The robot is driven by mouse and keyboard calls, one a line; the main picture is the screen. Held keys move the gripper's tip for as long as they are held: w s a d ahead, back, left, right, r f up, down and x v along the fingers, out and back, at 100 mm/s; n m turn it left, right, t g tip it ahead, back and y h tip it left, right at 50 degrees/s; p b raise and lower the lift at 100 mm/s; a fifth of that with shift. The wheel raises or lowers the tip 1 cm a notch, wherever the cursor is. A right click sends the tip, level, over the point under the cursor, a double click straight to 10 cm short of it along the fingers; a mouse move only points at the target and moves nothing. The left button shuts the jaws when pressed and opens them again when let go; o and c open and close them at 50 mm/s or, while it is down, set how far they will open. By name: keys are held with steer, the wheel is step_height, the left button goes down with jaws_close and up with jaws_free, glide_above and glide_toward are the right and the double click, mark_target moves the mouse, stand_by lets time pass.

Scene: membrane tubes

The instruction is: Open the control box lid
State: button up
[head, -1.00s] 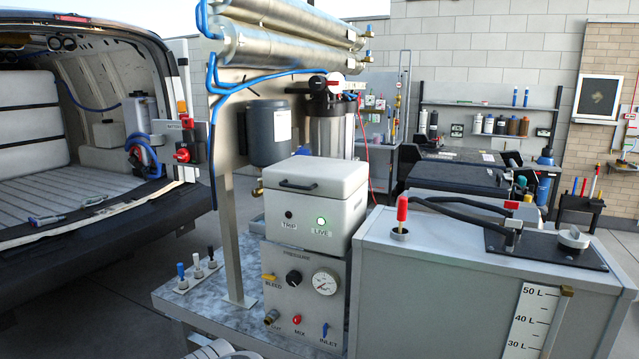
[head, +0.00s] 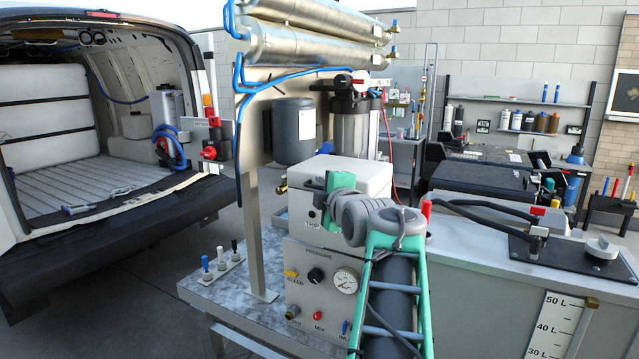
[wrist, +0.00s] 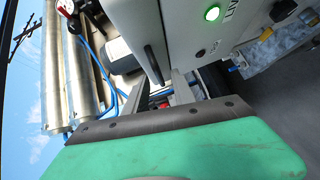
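The control box (head: 372,178) is a pale box with a closed lid, on top of the pressure panel (head: 310,258) in the head view. My green and grey gripper (head: 328,198) is in front of its lid and hides the handle and the live lamp there. In the wrist view the control box face (wrist: 190,30) appears turned on its side, with the green lamp (wrist: 212,13) lit. The dark lid handle (wrist: 153,64) lies just beyond my gripper (wrist: 159,88). The two fingers appear apart, with a gap between them. Contact with the handle cannot be told.
Metal cylinders (head: 315,40) on a post stand behind and above the box. A grey tank (head: 480,260) with a red-tipped stick and black hose is close on the right. Small switches (head: 221,260) stand on the bench at left. An open van (head: 90,150) is further left.

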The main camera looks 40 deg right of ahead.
steer(key=shift+w+d+f, duration=0.1)
steer(key=shift+w+d, duration=0.15)
steer(key=shift+w, duration=0.45)
steer(key=shift+c, duration=0.4)
jaws_close()
stand_by(0.5)
